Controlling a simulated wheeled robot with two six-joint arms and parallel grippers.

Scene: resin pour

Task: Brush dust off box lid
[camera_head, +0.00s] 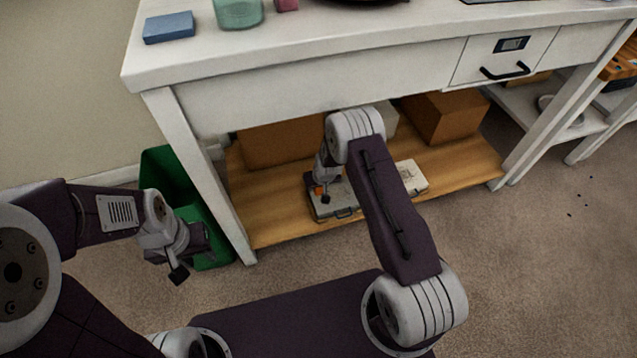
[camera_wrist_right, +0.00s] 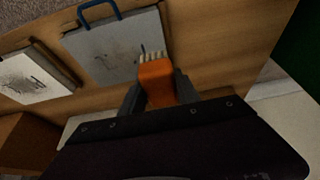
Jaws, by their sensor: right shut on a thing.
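My right gripper (camera_wrist_right: 158,90) is shut on a brush with an orange handle (camera_wrist_right: 157,84) and pale bristles (camera_wrist_right: 152,55). It reaches under the table, where the brush (camera_head: 318,189) shows small. The bristles are over the edge of a grey box lid (camera_wrist_right: 105,50) with a blue handle; I cannot tell if they touch. That box (camera_head: 343,197) lies flat on the lower shelf. A second box (camera_head: 413,178), also seen in the wrist view (camera_wrist_right: 28,80), lies beside it with a dark smudge on its lid. My left gripper (camera_head: 184,254) hangs near the green bin; its jaws are unclear.
The wooden lower shelf (camera_head: 464,168) holds cardboard boxes (camera_head: 443,116) at the back. The white table (camera_head: 300,85) overhangs it, with a leg (camera_head: 205,170) at left. A green bin (camera_head: 165,168) stands by that leg. A blue block (camera_head: 169,27) lies on the tabletop.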

